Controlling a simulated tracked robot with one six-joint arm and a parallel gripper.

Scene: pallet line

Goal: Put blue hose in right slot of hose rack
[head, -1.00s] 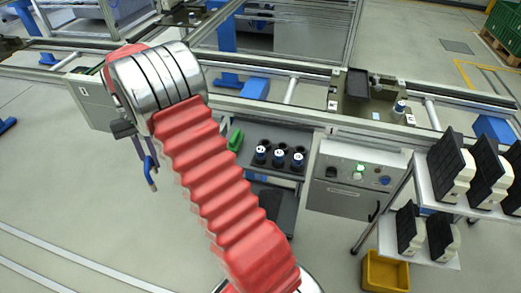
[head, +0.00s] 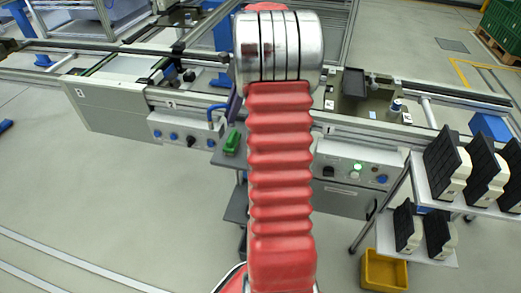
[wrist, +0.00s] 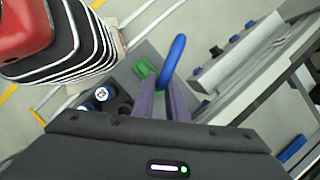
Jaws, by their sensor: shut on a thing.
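The blue hose (wrist: 174,60) is a short bent piece held between the two purple fingers of my gripper (wrist: 164,96) in the wrist view. Its curved end sticks out past the fingertips. In the head view the blue hose (head: 210,117) shows as a small loop left of my arm, and my gripper is mostly hidden behind the arm. I cannot tell for sure which thing is the hose rack. A green block (head: 232,142) stands on a grey cart just below the hose in the head view.
Blue-and-white round pieces (wrist: 102,93) sit beside dark cups on the cart. A white shelf (head: 425,180) with black-and-white units and a yellow bin (head: 384,271) stand farther right.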

